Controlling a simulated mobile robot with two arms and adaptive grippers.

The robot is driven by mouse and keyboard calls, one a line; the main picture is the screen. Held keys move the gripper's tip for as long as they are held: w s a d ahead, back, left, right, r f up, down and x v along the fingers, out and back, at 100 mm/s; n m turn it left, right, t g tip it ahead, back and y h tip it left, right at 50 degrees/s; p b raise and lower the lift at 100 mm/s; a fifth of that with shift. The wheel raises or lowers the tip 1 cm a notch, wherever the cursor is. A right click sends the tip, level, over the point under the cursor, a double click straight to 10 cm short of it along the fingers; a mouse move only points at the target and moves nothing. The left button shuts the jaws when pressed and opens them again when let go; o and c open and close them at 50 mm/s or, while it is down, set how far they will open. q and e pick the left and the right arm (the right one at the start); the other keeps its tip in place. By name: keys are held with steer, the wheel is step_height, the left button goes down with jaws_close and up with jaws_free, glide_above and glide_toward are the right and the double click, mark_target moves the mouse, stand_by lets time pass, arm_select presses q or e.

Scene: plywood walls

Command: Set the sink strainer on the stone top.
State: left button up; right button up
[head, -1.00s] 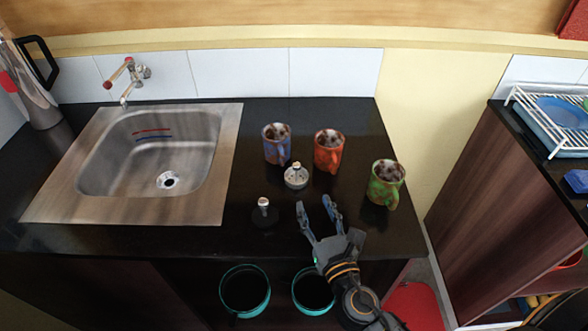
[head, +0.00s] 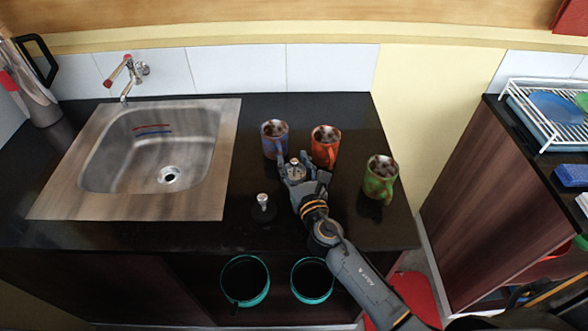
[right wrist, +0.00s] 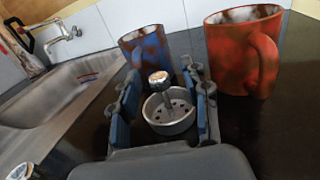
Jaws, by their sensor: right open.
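The sink strainer (head: 295,172), a small metal basket with holes and a knob on top, stands upright on the black stone top (head: 345,115), right of the sink. It also shows in the right wrist view (right wrist: 169,118). My right gripper (head: 294,160) is open, with a finger on each side of the strainer. In the right wrist view a gap shows between the strainer and the left finger; whether the right finger touches it I cannot tell. The gripper partly hides the strainer in the head view. My left gripper is not in view.
A blue mug (head: 275,138) and a red mug (head: 325,147) stand close behind the strainer. A green mug (head: 380,178) stands to the right. A black stopper with a metal knob (head: 263,206) is at front left. The sink (head: 160,150) lies to the left.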

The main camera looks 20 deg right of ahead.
steer(key=shift+c, duration=0.2)
jaws_close()
steer(key=shift+r, duration=0.1)
